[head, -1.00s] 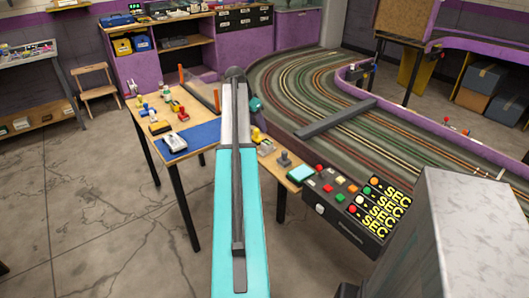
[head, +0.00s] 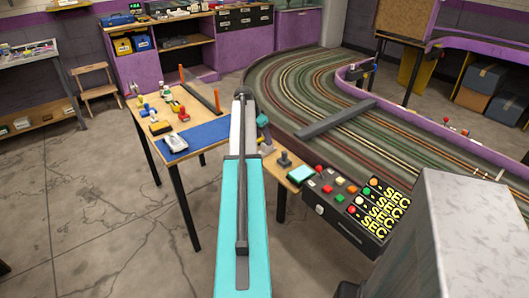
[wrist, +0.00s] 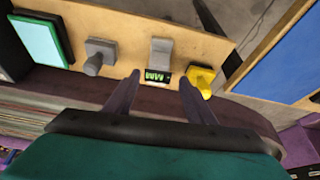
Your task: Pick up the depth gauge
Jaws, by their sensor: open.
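The depth gauge appears to be the small grey piece with a lit green display in the wrist view (wrist: 161,52). It lies on the wooden table between a grey knobbed piece and a yellow piece. My gripper (wrist: 160,78) is open, its two dark fingers pointing at the gauge. The fingertips are apart, one on each side of the gauge's display end in the picture. I cannot tell how high they are above the table. In the head view my arm hides part of this area.
The grey knobbed piece (wrist: 98,55) is left of the gauge, and the yellow piece (wrist: 202,79) is close on the right. A teal pad (wrist: 38,39) lies further left. A blue mat (head: 205,136) covers part of the table. The slot track (head: 300,85) borders the table.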

